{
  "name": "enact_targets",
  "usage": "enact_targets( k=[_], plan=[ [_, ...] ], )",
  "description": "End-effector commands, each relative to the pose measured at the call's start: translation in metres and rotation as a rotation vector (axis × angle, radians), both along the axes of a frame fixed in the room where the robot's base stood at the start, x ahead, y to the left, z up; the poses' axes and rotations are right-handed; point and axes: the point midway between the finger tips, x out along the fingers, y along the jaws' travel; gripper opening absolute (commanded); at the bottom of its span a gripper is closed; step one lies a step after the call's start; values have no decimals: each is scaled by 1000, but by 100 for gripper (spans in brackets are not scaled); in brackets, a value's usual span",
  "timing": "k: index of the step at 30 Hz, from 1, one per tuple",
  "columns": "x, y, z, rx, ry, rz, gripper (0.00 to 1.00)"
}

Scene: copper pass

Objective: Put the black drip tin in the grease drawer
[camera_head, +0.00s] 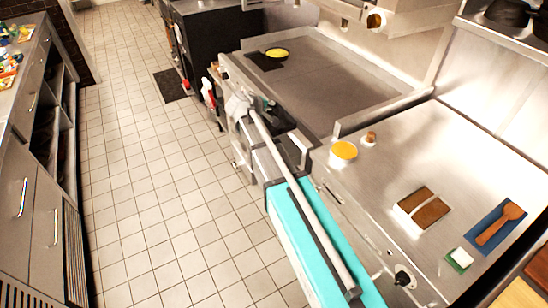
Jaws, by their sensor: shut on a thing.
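My gripper (267,104) is small and partly hidden behind my own wrist and forearm, at the front edge of the griddle. It is shut on a dark thing, which looks like the black drip tin (282,119); its outline is hard to make out. The grease drawer seems to be the steel-fronted part (268,160) at the griddle's front, just below the gripper and partly covered by my arm. I cannot tell how far it is open, or whether the tin touches it.
The griddle (335,80) holds a dark pan with yellow contents (277,54). The tiled aisle is clear.

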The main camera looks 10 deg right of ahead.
Motion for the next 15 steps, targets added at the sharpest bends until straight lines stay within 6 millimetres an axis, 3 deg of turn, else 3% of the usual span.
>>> enact_targets(
  k=[8, 15],
  plan=[
    [0, -1, -11, 0, 1, -1, 0],
    [0, -1, -34, 0, -1, -2, 0]
  ],
)
